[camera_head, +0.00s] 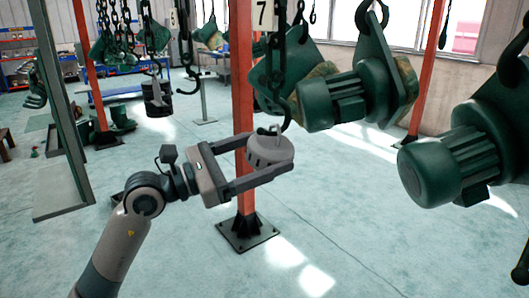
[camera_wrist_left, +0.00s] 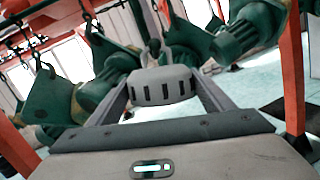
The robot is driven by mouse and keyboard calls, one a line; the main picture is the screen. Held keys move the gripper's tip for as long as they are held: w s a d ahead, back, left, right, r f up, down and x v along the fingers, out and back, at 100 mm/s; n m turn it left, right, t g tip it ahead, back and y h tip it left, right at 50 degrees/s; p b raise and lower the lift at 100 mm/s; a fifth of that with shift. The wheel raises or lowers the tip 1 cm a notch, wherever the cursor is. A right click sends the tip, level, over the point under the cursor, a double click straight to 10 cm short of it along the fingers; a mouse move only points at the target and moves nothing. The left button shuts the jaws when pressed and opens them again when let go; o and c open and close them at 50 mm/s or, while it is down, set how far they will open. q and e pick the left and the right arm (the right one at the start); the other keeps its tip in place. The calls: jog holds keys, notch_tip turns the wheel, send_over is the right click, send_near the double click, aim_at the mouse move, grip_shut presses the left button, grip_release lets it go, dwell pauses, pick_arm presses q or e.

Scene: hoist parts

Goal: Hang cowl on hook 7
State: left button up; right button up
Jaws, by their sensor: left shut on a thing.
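The cowl (camera_head: 270,152) is a grey round cap with slots along its side and a small metal loop on top. My left gripper (camera_head: 287,168) is shut on it from both sides and holds it upright in the air. In the left wrist view the cowl (camera_wrist_left: 165,88) sits between the two fingers. The sign with the number 7 (camera_head: 262,15) hangs above, and the dark hook 7 (camera_head: 277,103) hangs under it on a chain. The hook's lower end is just above the cowl, close to its loop. I cannot tell whether they touch. My right gripper is not in view.
A green motor (camera_head: 350,95) hangs right of hook 7, and another green motor (camera_head: 450,165) hangs nearer at the right. A red post (camera_head: 243,90) stands behind the cowl. More chains and hooks (camera_head: 185,50) hang to the left. The floor below is mostly clear.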

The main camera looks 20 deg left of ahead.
pick_arm(q)
jog(key=shift+f+b, duration=0.35)
jog(key=shift+f, duration=0.05)
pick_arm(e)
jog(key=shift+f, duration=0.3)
pick_arm(q)
jog(key=o, duration=1.4)
jog(key=shift+f, duration=0.15)
jog(key=shift+b+v, duration=0.6)
jog(key=shift+v, duration=0.5)
jog(key=shift+r+b+v, duration=0.2)
jog(key=shift+b+v, duration=3.05)
jog(key=shift+v, duration=4.35)
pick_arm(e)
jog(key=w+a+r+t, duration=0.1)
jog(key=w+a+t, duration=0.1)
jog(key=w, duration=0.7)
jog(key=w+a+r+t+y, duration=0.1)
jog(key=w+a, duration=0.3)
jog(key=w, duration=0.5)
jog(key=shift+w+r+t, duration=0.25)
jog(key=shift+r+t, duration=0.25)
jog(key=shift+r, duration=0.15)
pick_arm(q)
jog(key=shift+a, duration=0.1)
